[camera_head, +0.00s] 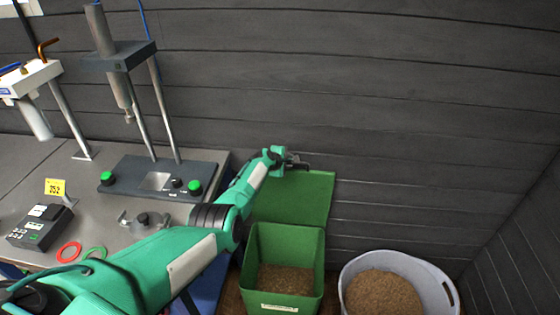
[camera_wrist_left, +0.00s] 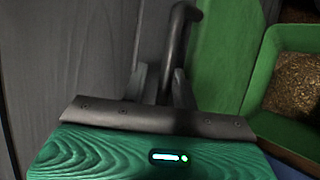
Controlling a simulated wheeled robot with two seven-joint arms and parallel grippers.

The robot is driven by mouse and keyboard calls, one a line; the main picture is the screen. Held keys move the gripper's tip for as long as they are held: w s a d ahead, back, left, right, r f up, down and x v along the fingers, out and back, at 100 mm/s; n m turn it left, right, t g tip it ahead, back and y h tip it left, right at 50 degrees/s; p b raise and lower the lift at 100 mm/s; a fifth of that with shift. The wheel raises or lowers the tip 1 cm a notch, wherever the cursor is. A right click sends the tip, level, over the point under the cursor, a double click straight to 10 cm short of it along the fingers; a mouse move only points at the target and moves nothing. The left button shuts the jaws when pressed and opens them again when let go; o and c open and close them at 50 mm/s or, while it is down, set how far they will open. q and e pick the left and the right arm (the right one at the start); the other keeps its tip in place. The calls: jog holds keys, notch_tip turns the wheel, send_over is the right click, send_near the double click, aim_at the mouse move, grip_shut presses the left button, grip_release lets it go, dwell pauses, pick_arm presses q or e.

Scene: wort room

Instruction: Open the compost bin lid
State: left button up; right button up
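The green compost bin (camera_head: 287,239) stands on the floor right of the bench, its inside showing brown grain-like contents; it also shows at the right in the wrist view (camera_wrist_left: 262,80). Its green lid (camera_head: 312,200) is swung up behind the bin, near the wall, and the opening is uncovered. The lid also shows in the wrist view (camera_wrist_left: 224,55). My left gripper (camera_head: 297,163) is at the lid's upper edge. In the wrist view, its fingers (camera_wrist_left: 165,88) lie on both sides of the dark lid handle (camera_wrist_left: 180,38) and appear closed on it. My right gripper is out of view.
A pale tub (camera_head: 447,285) of brown grain stands right of the bin. The grey bench (camera_head: 90,215) at left holds a press stand (camera_head: 155,178), a small dark device (camera_head: 40,227) and rings. The dark plank wall (camera_head: 400,120) is close behind the lid.

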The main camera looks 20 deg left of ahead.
pick_arm(q)
jog(key=p+v, duration=0.4)
jog(key=v, duration=0.9)
jog(key=shift+s+r, duration=0.15)
jog(key=shift+s, duration=0.1)
jog(key=shift+a, duration=0.1)
